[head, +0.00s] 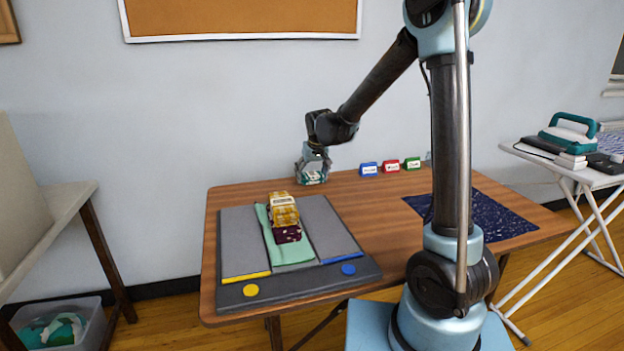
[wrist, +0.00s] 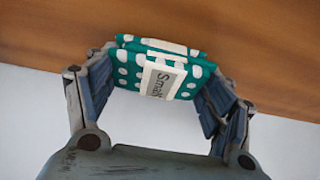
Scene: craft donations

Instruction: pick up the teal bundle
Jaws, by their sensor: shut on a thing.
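The teal bundle (wrist: 136,70) has white dots and a pale band with a label that seems to read "Small". My gripper (wrist: 160,85) is shut on it, with one finger at each side, in the wrist view. In the head view my gripper (head: 312,170) is at the table's far left edge, and the teal bundle (head: 312,178) shows at its fingertips. I cannot tell whether the bundle touches the table top.
On the wooden table (head: 385,215) lies a grey board (head: 335,230) with a green strip, a yellow bundle (head: 284,208) and a dark purple bundle (head: 287,234). Blue (head: 368,169), red (head: 391,166) and green (head: 412,163) labelled blocks stand at the back. A dark blue cloth (head: 500,215) lies right.

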